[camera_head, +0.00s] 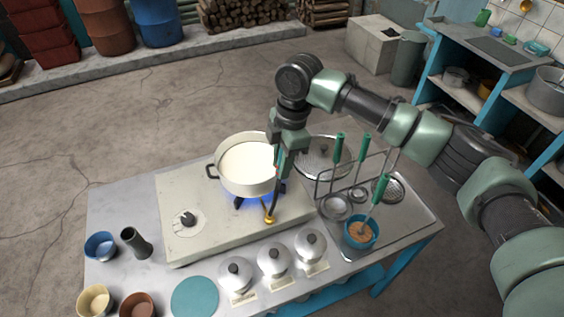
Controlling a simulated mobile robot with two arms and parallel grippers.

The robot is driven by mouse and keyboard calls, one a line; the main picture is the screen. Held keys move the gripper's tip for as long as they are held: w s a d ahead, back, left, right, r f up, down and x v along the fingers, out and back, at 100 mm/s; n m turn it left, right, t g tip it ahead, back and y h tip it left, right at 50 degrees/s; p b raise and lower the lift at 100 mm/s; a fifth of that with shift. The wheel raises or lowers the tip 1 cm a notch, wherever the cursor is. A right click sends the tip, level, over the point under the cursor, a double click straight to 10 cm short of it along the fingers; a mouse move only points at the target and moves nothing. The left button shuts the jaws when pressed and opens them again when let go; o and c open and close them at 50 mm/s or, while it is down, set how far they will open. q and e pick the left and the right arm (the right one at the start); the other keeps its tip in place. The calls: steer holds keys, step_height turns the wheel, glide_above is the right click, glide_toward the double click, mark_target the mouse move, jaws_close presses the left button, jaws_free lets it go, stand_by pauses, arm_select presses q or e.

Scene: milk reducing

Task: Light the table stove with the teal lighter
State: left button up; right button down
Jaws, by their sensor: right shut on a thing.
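The table stove (196,242) is a cream box with a round dark knob (187,219) on its front left. A cream pot (232,187) of white liquid stands over its burner. Blue flame (259,200) shows under the pot. My right gripper (284,165) is above the pot's right side, shut on the teal lighter (274,203). The lighter points down, its dark stem ending in a brass tip at the burner's front right. The gripper hides part of the pot's right rim and most of the lighter's handle. My left gripper is not in view.
Several lidded metal canisters (273,259) stand in front of the stove. A teal disc (195,297) and small cups (101,246) are at the front left. A utensil rack (362,177) and a blue cup (349,241) of brown contents are at the right.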

steer(key=shift+s+f+p, duration=0.2)
steer(key=shift+f+p, duration=0.05)
steer(key=shift+p, duration=0.15)
stand_by(1.3)
step_height(320, 180, up, 6)
steer(key=p, duration=0.6)
steer(key=shift+w+r, duration=0.1)
steer(key=shift+r, duration=0.2)
steer(key=shift+w+r, duration=0.1)
steer(key=shift+r, duration=0.75)
